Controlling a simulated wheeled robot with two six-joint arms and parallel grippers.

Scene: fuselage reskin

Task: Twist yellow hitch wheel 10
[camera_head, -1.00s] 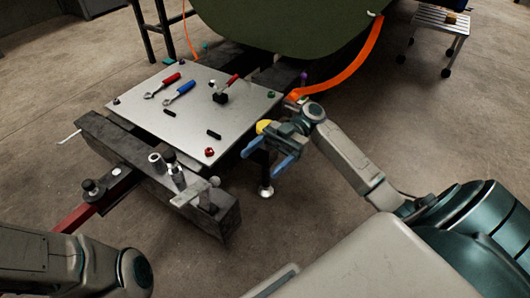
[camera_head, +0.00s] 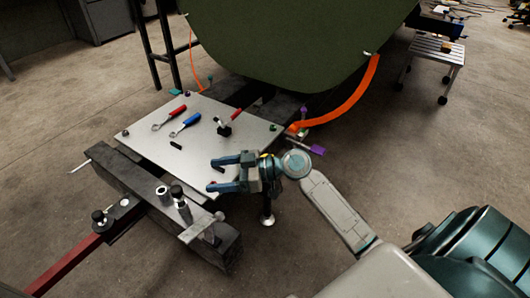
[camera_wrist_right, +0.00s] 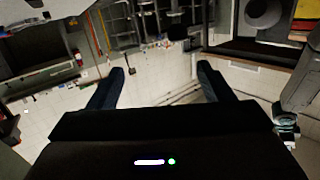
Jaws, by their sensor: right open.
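My right gripper (camera_head: 212,175) is over the right front part of the grey metal plate, its fingers pointing left. It is open, with nothing seen between the fingers. In the right wrist view the two dark fingers (camera_wrist_right: 162,72) are spread apart over a distant, tilted view of the room. A small yellow patch (camera_head: 265,156) shows at the gripper's body in the head view; most of it is hidden. I cannot tell whether it is the yellow hitch wheel. No yellow wheel shows clearly elsewhere. My left gripper is out of view.
The plate (camera_head: 200,106) carries a red-handled wrench (camera_head: 170,117), a blue-handled wrench (camera_head: 186,124) and small dark parts. A dark beam (camera_head: 130,178) with metal posts lies in front, joined to a red bar (camera_head: 75,248). A green fuselage (camera_head: 280,45) and orange strip (camera_head: 350,100) stand behind.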

